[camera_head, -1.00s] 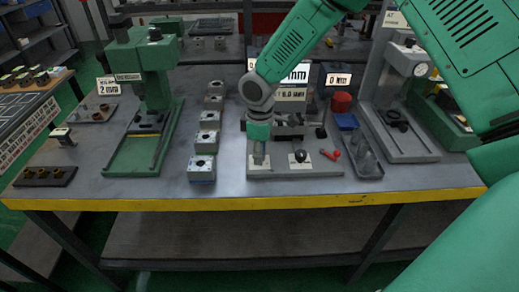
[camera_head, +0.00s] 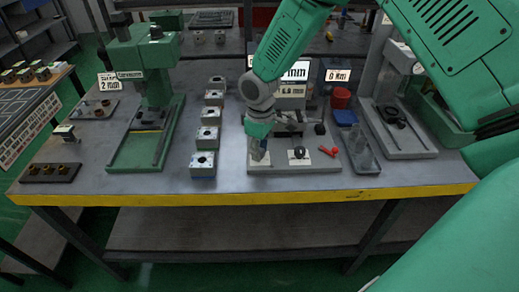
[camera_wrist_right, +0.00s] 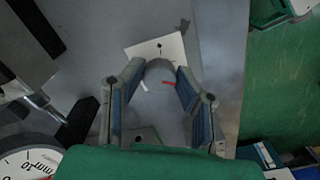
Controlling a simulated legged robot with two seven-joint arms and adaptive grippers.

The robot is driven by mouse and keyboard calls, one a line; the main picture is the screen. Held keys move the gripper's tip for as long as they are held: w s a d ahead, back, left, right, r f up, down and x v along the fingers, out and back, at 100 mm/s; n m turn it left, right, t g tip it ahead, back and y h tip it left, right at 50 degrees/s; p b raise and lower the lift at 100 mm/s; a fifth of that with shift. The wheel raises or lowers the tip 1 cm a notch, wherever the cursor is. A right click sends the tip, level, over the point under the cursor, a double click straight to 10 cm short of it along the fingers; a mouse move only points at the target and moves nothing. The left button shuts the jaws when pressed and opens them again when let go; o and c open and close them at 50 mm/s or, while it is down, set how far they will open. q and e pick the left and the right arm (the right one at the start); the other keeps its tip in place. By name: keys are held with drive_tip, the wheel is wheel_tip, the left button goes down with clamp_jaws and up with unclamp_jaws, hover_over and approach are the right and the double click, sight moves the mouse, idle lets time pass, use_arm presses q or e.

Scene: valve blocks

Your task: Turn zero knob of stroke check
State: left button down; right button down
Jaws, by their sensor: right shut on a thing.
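My right gripper (camera_head: 258,152) points down at the left white plate (camera_head: 258,168) on the grey base of the stroke check fixture. In the right wrist view its two blue-padded fingers (camera_wrist_right: 160,100) are on either side of a grey round knob (camera_wrist_right: 160,72), and the gripper is shut on it. A red mark shows by the knob, on a white plate (camera_wrist_right: 168,47) with a black mark. The fingers hide most of this knob in the head view. A black ball-topped knob (camera_head: 299,152) stands on the second white plate to the right. My left gripper is not in view.
Grey valve blocks (camera_head: 203,163) stand in a row to the left, beside a green press (camera_head: 150,70). A red part (camera_head: 328,151), a clear tray (camera_head: 363,155) and a grey gauge stand (camera_head: 400,145) are to the right. The yellow front edge (camera_head: 250,198) is close.

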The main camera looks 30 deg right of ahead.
sight(260, 150)
drive_tip(key=c, duration=1.3)
unclamp_jaws()
drive_tip(key=shift+w+r, duration=0.15)
drive_tip(key=shift+w, duration=0.15)
drive_tip(key=shift+c, duration=0.2)
drive_tip(key=shift+o, duration=0.7)
drive_tip(key=shift+s, duration=0.1)
drive_tip(key=shift+r, duration=0.15)
wheel_tip(260, 150, up, 11)
drive_tip(key=shift+r, duration=0.15)
drive_tip(key=shift+d, duration=0.1)
